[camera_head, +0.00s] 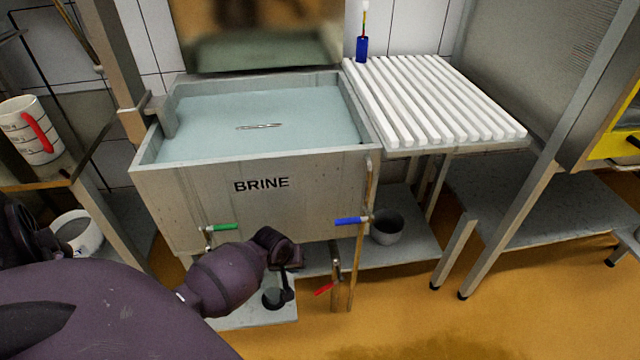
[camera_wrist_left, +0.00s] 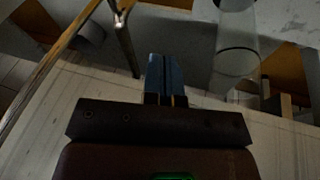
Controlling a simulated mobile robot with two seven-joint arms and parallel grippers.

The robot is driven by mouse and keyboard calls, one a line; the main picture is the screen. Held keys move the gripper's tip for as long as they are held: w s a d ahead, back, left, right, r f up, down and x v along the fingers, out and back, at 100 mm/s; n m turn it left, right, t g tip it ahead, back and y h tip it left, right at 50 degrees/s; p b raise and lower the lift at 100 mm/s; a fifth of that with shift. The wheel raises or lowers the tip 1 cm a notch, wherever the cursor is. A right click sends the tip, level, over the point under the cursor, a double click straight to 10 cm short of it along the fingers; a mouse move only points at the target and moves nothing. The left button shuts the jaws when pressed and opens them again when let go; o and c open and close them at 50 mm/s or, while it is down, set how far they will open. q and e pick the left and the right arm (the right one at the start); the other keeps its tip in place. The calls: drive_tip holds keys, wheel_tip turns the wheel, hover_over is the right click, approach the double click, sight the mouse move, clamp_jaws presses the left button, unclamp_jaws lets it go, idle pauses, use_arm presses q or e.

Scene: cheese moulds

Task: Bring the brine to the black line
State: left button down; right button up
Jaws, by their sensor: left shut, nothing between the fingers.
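The grey brine vat (camera_head: 180,190) is marked BRINE and holds pale blue-green brine (camera_head: 210,118) below its rim. A green-handled valve (camera_head: 225,227) and a blue-handled valve (camera_head: 351,220) sit on its front. A red-handled valve (camera_head: 324,289) is lower, by the pipe. My left gripper (camera_head: 287,293) is below the vat front, between the green and red handles. In the left wrist view its fingers (camera_wrist_left: 166,78) are together and empty. A clear cylinder with a dark ring (camera_wrist_left: 237,62) stands beyond them to the right. I cannot tell whether that ring is the black line.
A white slatted rack (camera_head: 430,95) with a blue holder (camera_head: 362,48) adjoins the vat at right. A grey bucket (camera_head: 387,227) sits on the shelf beneath. A white jug with a red handle (camera_head: 25,135) and a white bucket (camera_head: 75,235) are at left. Orange floor is free in front.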

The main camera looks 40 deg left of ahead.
use_arm(q)
drive_tip(key=b, duration=0.8)
approach(320, 290)
wheel_tip(320, 290, down, 4)
drive_tip(key=w+a, duration=0.1)
drive_tip(key=a, duration=0.2)
drive_tip(key=shift+w+d+f, duration=0.6)
drive_tip(key=shift+d+f, duration=0.2)
drive_tip(key=shift+d, duration=0.05)
drive_tip(key=shift+w+d+f+b, duration=0.25)
drive_tip(key=shift+w+d+b, duration=0.05)
drive_tip(key=shift+d+b, duration=0.1)
drive_tip(key=shift+w, duration=0.1)
use_arm(e)
drive_tip(key=shift+w+a+f+n+t+y, duration=0.15)
drive_tip(key=shift+w+a+f+n+t, duration=0.15)
drive_tip(key=shift+w+f+n+t, duration=0.25)
drive_tip(key=shift+w+a+f+n+t+y, duration=0.15)
drive_tip(key=shift+w+a+f+n+t, duration=0.15)
drive_tip(key=shift+w, duration=0.4)
drive_tip(key=shift+r, duration=0.1)
use_arm(q)
drive_tip(key=shift+w+d+f, duration=0.15)
drive_tip(key=shift+d+f, duration=0.15)
drive_tip(key=shift+f, duration=0.2)
drive_tip(key=shift+r, duration=0.1)
